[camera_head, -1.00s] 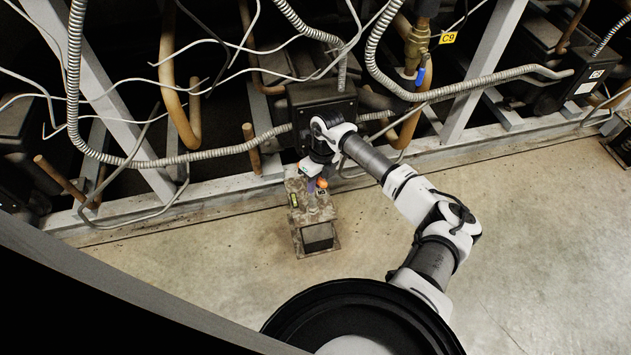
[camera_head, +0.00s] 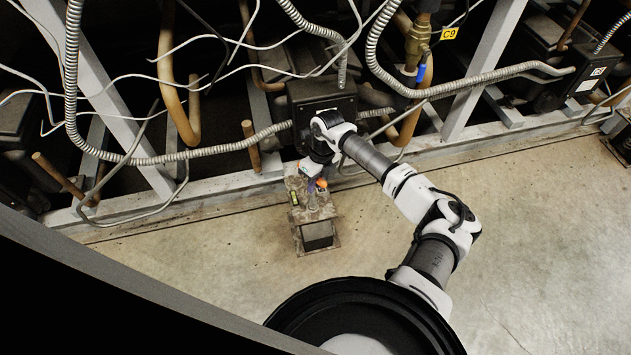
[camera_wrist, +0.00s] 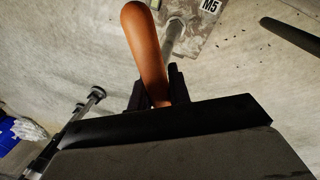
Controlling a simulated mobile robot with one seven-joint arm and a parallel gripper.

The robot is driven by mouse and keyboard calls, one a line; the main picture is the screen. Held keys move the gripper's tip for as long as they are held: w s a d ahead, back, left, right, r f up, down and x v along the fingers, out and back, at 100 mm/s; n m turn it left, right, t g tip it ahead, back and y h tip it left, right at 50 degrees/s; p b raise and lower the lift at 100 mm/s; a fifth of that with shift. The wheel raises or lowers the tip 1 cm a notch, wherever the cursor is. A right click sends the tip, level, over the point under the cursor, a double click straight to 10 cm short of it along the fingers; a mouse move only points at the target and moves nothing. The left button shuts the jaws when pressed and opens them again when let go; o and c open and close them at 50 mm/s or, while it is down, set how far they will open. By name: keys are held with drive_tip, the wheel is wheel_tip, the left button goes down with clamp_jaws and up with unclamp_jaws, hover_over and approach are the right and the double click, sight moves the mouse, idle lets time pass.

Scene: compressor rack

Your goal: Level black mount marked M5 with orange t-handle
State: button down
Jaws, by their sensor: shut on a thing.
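The mount (camera_head: 320,237) stands on the floor before the rack. Its top plate is dirty grey-brown and its body looks dark. A small yellow-green level vial (camera_head: 294,198) lies on the plate's left side. In the wrist view, a label reading M5 (camera_wrist: 210,5) is on the plate (camera_wrist: 200,40) at the top edge. My gripper (camera_wrist: 157,88) is shut on the orange t-handle (camera_wrist: 146,45). A grey rod (camera_wrist: 174,36) shows behind the handle, running towards the plate. In the head view, my gripper (camera_head: 316,180) is over the plate's rear; the rod's lower end is unclear.
A black box (camera_head: 322,105) with flexible conduits is behind my wrist. The rack's grey bottom rail (camera_head: 220,193) runs close behind the mount. Loose white wires hang at upper left. A C9 tag (camera_head: 449,34) is at upper right. Concrete floor (camera_head: 530,230) is clear at right.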

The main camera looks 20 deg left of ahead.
drive_tip(key=shift+r, duration=0.1)
drive_tip(key=shift+r+m+p, duration=0.15)
drive_tip(key=shift+m+p, duration=0.35)
drive_tip(key=shift+p, duration=0.3)
drive_tip(key=shift+s+a+f+m+p, duration=0.1)
drive_tip(key=shift+f+m+p, duration=0.1)
drive_tip(key=shift+m+p, duration=0.4)
idle(0.3)
drive_tip(key=shift+s+a+r+m+y+p, duration=0.1)
drive_tip(key=shift+r+m+y+p, duration=0.15)
drive_tip(key=shift+m+p, duration=0.45)
drive_tip(key=shift+a+f+m+t+p, duration=0.1)
drive_tip(key=shift+f+m+t+p, duration=0.2)
drive_tip(key=shift+m+p, duration=0.25)
drive_tip(key=shift+r, duration=0.15)
